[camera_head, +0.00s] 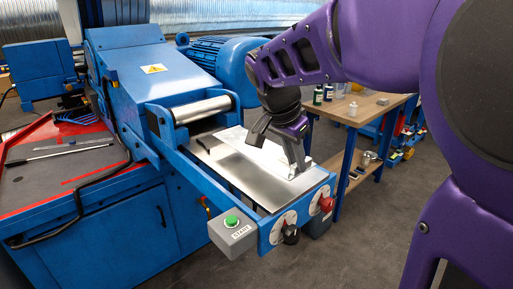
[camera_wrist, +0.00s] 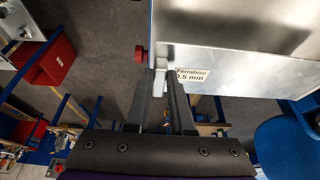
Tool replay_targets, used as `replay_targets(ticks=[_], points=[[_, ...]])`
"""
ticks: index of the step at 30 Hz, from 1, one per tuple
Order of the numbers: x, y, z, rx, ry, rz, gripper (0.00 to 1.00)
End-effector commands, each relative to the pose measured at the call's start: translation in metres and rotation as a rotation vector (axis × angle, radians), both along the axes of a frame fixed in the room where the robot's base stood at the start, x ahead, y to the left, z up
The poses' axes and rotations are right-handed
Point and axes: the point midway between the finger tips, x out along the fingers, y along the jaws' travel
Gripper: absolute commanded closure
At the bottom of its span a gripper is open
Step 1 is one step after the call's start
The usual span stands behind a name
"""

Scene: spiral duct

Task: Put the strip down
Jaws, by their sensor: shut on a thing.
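The strip (camera_head: 270,150) is a bright, thin metal sheet above the machine's flat metal feed table (camera_head: 245,180). In the wrist view my gripper's fingers (camera_wrist: 161,75) meet at the strip's left end. The fingers cover part of the strip. I cannot tell whether the strip touches the table along its length.
A metal roller (camera_head: 202,109) lies at the table's inner end. A grey box with a green START button (camera_head: 231,221), a black knob (camera_head: 291,234) and a red knob (camera_head: 326,204) line the front edge. A wooden workbench (camera_head: 365,105) stands behind at right.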

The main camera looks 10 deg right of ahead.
Motion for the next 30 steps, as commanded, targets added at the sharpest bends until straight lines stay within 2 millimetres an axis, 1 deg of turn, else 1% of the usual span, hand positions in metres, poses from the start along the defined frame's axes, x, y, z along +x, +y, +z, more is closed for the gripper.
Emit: replay_targets(ticks=[1, 5, 7, 12, 22, 23, 24, 26, 27, 28, 30], points=[[0.0, 0.0, -0.006, 0.0, 0.0, 0.0, 1.0], [0.0, 0.0, -0.014, 0.0, 0.0, 0.0, 1.0], [0.0, 0.0, -0.022, 0.0, 0.0, 0.0, 1.0], [0.0, 0.0, -0.046, -0.002, 0.0, 0.001, 1.0], [0.001, 0.0, -0.05, 0.001, -0.002, 0.0, 1.0], [0.0, 0.0, -0.051, 0.0, -0.001, 0.0, 0.78], [0.0, 0.0, -0.05, 0.0, -0.001, 0.0, 0.7], [0.0, 0.0, -0.05, -0.001, -0.001, 0.0, 0.59], [0.0, 0.0, -0.05, -0.001, -0.001, 0.0, 0.52], [0.0, 0.0, -0.05, -0.001, -0.001, 0.0, 0.49], [0.0, 0.0, -0.05, -0.001, -0.001, 0.0, 0.49]])
